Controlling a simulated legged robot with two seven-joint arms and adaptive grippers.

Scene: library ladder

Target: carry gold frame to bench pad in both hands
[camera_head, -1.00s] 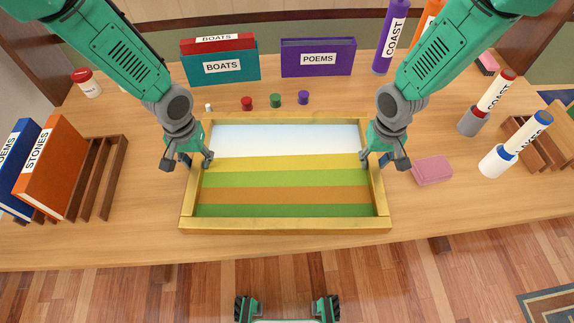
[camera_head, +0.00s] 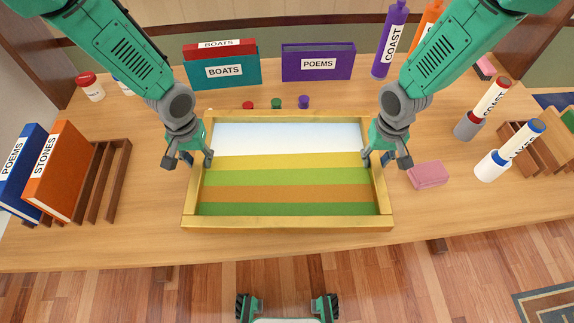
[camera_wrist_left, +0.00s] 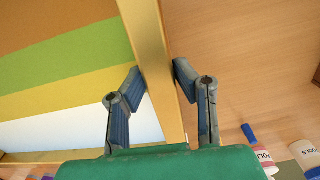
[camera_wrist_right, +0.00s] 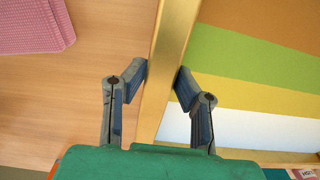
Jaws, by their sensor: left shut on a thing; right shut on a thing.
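The gold frame (camera_head: 287,222) holds a striped picture with a pale sky, yellow, green and orange bands. It is level over the wooden desk near its front edge and seems slightly raised; the gap beneath is hard to judge. My left gripper (camera_head: 199,158) is shut on the frame's left side bar, and my right gripper (camera_head: 376,158) is shut on its right side bar. In the left wrist view (camera_wrist_left: 158,76) and the right wrist view (camera_wrist_right: 162,76), one finger lies on each side of the bar. I cannot make out a bench pad.
The desk (camera_head: 150,245) has book racks (camera_head: 112,180) at the left and right. Boats books (camera_head: 222,72) and a Poems book (camera_head: 318,62) stand behind the frame, with small coloured caps (camera_head: 276,102) before them. A pink block (camera_head: 427,175) lies just right of the frame. Wooden floor is in front.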

